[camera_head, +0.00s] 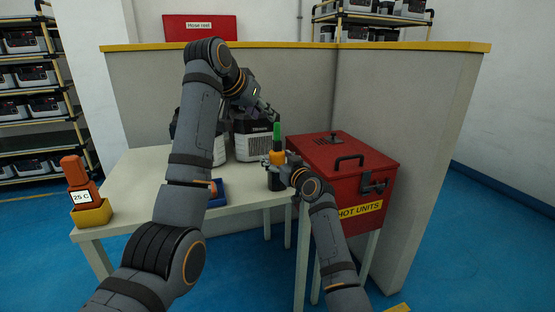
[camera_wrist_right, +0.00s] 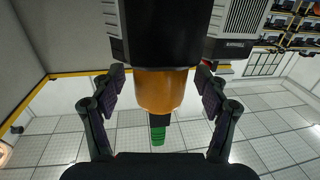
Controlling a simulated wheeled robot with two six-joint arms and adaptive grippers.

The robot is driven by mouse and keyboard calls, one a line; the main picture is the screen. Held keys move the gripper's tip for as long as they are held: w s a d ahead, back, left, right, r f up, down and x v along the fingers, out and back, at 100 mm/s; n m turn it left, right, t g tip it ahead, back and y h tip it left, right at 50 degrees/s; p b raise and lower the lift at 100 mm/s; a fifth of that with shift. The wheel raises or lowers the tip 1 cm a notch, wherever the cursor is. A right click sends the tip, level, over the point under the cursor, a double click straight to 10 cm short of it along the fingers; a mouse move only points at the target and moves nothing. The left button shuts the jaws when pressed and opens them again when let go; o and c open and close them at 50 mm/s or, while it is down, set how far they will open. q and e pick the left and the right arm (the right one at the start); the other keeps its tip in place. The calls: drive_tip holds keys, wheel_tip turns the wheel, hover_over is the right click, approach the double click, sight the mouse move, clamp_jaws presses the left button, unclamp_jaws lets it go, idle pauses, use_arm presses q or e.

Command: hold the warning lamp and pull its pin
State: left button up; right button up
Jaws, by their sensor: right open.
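The warning lamp (camera_head: 275,182) stands upright at the table's right side, with a black base, an orange band and a green top. In the right wrist view it appears upside down, its orange band (camera_wrist_right: 161,92) between my right gripper's fingers. My right gripper (camera_head: 275,161) is open, one finger on each side of the band, with a small gap showing beside each pad. My left gripper (camera_head: 270,112) is just above and left of the green top; it is too small to tell whether its fingers are open. I cannot make out the pin.
White-and-black units (camera_head: 252,145) stand at the table's back. A red "HOT UNITS" box (camera_head: 340,165) is close to the lamp's right. A blue tray (camera_head: 219,201) lies left of the lamp. An orange "25 C" block (camera_head: 78,180) sits in a yellow holder at the table's left corner. Partition walls close the back.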

drive_tip(key=c, duration=1.4)
